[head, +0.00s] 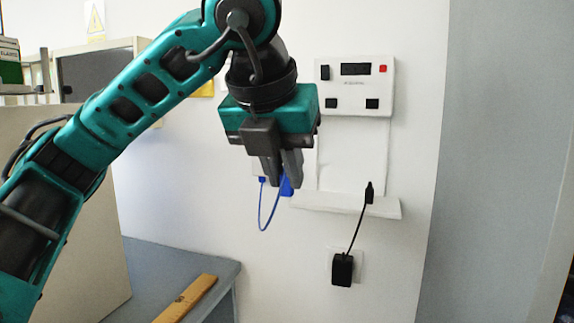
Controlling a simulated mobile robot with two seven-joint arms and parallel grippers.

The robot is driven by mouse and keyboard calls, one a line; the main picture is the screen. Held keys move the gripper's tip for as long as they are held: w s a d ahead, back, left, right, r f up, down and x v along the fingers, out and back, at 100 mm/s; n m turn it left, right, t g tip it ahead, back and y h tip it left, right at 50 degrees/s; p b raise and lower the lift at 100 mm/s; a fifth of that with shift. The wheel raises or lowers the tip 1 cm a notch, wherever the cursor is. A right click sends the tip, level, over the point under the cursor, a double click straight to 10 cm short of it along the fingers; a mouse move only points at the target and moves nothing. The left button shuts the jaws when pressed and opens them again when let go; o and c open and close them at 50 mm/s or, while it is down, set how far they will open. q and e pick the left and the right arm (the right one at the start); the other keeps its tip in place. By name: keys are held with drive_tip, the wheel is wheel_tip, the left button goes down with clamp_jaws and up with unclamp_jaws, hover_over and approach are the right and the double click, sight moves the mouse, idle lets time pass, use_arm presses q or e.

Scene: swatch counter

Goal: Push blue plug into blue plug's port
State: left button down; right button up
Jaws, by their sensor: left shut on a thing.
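My left gripper (279,180) points down in front of the white wall, at the middle of the head view. It is shut on the blue plug (287,187), of which only a small part shows at the fingertips. A thin blue cable (263,222) hangs in a loop below the plug and rises to a blue end (262,180) at the left. The fingers hide most of the plug. I cannot tell which opening is the blue plug's port. A white wall unit (355,99) with a dark display and black openings is up and right of the gripper. My right gripper is not in view.
A narrow white shelf (330,203) sticks out under the unit, right of the gripper. A black plug (369,193) stands on it, its cable running to a black adapter (342,270). A wooden bar (188,298) lies on the grey counter (155,262) below.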

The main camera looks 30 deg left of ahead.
use_arm(q)
drive_tip(key=w+a+r+m+t+h+b, duration=0.1)
drive_tip(key=w+r+m+t+h+b, duration=0.2)
drive_tip(key=m, duration=0.9)
drive_tip(key=w+a+r+m+t+h+b, duration=0.1)
drive_tip(key=w+r+m+t+h+b, duration=0.3)
drive_tip(key=w+m+t+b, duration=0.3)
drive_tip(key=w+m+b, duration=0.1)
drive_tip(key=w+m, duration=0.1)
drive_tip(key=m, duration=0.3)
drive_tip(key=shift+a+r+m+t, duration=0.15)
drive_tip(key=shift+r+m+t, duration=0.15)
drive_tip(key=shift+r+t, duration=0.1)
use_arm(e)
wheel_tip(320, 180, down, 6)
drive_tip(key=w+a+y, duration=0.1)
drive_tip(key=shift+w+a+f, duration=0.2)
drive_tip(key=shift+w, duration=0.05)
